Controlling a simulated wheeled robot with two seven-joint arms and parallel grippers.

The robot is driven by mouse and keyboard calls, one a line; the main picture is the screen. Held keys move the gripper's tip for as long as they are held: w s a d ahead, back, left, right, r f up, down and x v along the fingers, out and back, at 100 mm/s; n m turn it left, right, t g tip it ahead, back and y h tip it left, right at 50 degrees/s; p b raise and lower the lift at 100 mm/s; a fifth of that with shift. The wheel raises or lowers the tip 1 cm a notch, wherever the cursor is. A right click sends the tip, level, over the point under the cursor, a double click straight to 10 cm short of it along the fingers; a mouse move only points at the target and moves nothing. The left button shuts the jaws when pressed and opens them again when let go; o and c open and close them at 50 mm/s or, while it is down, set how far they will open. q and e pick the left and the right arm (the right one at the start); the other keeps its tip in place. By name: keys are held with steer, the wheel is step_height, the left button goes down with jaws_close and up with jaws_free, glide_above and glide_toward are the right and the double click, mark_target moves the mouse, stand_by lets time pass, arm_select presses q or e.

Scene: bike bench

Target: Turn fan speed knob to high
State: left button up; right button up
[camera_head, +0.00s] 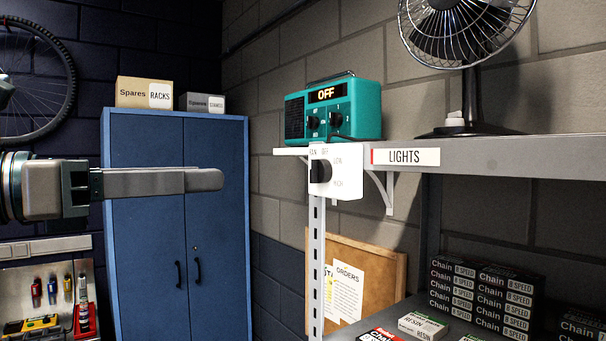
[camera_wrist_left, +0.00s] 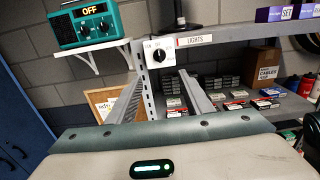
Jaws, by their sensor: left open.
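The fan speed knob (camera_head: 320,171) is a black dial on a white plate (camera_head: 348,187) fixed to the shelf upright. The plate's small print reads roughly FAN, OFF, LOW and HIGH. I cannot tell clearly which mark the knob points to. The knob also shows in the left wrist view (camera_wrist_left: 159,52), above the gap between my fingers. My left gripper (camera_head: 208,180) is open and empty, to the left of the knob and apart from it. In the left wrist view my left gripper (camera_wrist_left: 163,75) shows both fingers spread. My right gripper is not in view.
The black desk fan (camera_head: 468,80) stands on the grey shelf (camera_head: 520,150) with a LIGHTS label (camera_head: 405,157). A teal radio (camera_head: 350,120) reading OFF sits on a small shelf just above the knob. Chain boxes (camera_head: 480,295) lie below. A blue cabinet (camera_head: 150,230) stands behind my left gripper.

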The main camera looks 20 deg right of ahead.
arm_select(q)
steer(key=p, duration=0.4)
glide_toward(311, 174)
steer(key=p+x, duration=0.4)
steer(key=x, duration=0.4)
steer(key=shift+r, duration=0.15)
steer(key=shift+w+d+p, duration=0.2)
steer(key=shift+d+p, duration=0.1)
steer(key=shift+d, duration=0.2)
steer(key=shift+c, duration=0.3)
steer(key=c, duration=1)
steer(key=shift+o, duration=0.2)
